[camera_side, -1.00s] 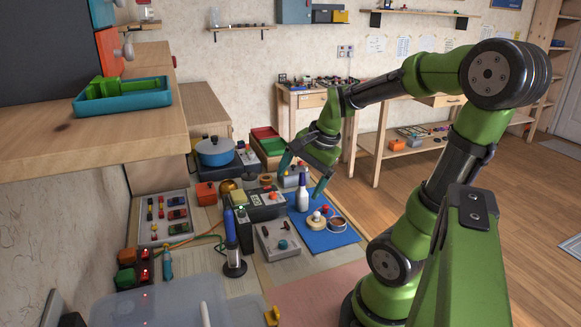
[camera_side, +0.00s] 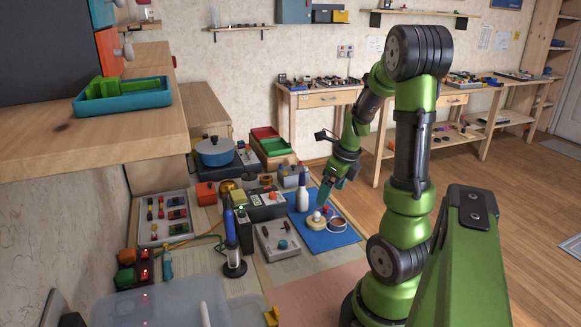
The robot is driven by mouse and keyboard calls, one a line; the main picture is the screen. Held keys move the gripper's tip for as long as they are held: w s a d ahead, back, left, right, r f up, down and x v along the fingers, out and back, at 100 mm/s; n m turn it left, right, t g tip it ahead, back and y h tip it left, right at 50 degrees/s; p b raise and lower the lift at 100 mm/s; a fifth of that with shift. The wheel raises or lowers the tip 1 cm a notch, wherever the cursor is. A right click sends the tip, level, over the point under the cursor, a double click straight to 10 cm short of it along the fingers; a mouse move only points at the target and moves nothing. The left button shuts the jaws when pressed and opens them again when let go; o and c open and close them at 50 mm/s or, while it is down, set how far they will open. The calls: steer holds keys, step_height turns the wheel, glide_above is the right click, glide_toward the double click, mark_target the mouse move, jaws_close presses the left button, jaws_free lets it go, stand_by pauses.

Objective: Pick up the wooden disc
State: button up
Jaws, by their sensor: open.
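A pale wooden disc (camera_side: 316,224) lies on the blue mat (camera_side: 305,240), with a small white round-topped piece (camera_side: 317,215) on or just behind it; I cannot tell if they are joined. My gripper (camera_side: 324,201) points down over the back of the mat, above and slightly right of the disc. It is open and apart from the disc, with nothing visible between its fingers. The fingertips are small and dark in this view.
A white bottle (camera_side: 303,195) stands close left of my gripper. A round brown-rimmed piece (camera_side: 337,225) and a small red ball (camera_side: 326,210) are beside the disc. A grey box with a knob (camera_side: 278,242) is left of the mat. The mat's front is clear.

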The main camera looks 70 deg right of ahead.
mark_target(319, 214)
steer(key=x, duration=0.5)
steer(key=shift+f, duration=0.2)
steer(key=shift+w+x, duration=0.15)
steer(key=shift+x, duration=1.2)
steer(key=shift+w+x, duration=0.2)
steer(key=shift+x, duration=1.15)
steer(key=shift+a, duration=0.15)
steer(key=c, duration=1.1)
